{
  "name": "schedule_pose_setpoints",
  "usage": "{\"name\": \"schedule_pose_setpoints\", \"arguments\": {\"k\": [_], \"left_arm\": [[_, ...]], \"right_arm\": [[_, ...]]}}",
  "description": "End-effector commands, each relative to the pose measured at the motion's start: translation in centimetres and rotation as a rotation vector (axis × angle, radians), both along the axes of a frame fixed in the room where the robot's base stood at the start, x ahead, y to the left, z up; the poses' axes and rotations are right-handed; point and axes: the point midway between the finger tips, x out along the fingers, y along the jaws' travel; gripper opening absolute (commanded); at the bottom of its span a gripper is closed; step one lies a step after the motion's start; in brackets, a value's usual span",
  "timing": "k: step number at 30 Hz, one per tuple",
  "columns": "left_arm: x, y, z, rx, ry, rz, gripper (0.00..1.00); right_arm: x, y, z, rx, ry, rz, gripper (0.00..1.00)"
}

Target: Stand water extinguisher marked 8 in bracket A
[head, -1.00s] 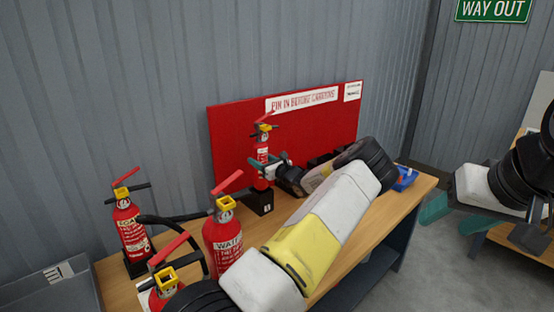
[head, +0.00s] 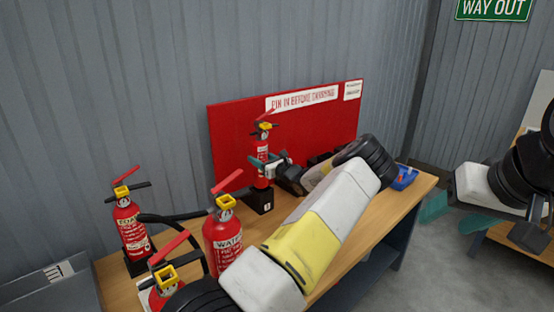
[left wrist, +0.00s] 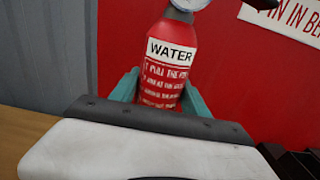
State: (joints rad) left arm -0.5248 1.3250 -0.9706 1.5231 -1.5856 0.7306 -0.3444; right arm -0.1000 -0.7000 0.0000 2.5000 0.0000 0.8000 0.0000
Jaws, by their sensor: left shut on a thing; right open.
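A small red extinguisher (head: 262,153) stands upright in front of the red board. The left wrist view shows its body (left wrist: 168,75) with a WATER label; no 8 can be read on it. My left gripper (head: 262,162) is shut on its body, with a teal finger on each side in the left wrist view (left wrist: 164,92). Its lower end meets a black bracket (head: 261,201) with a small white tag, too small to read. I cannot tell whether it rests fully inside. My right gripper (head: 455,215) is open and empty at the right, beyond the bench.
On the bench (head: 285,218), a FOAM extinguisher (head: 131,226) stands in a black bracket at the left. Another WATER extinguisher (head: 224,240) and a third one (head: 163,290) stand nearer. A blue tray (head: 405,178) lies at the right end. My left arm crosses the bench.

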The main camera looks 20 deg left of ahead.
Motion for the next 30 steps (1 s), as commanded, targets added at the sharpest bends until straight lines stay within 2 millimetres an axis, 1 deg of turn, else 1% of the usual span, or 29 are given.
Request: {"name": "schedule_pose_setpoints", "arguments": {"k": [1,11,30], "left_arm": [[0.1,0.0,0.4,0.005,-0.005,0.001,0.0],[0.1,0.0,0.3,0.005,-0.005,0.0,0.0],[0.1,0.0,-1.2,0.006,-0.004,0.0,0.0]], "right_arm": [[0.0,0.0,0.0,0.0,0.0,0.0,0.55],[0.0,0.0,0.0,0.0,0.0,0.0,0.55],[0.0,0.0,0.0,0.0,0.0,0.0,0.55]]}}
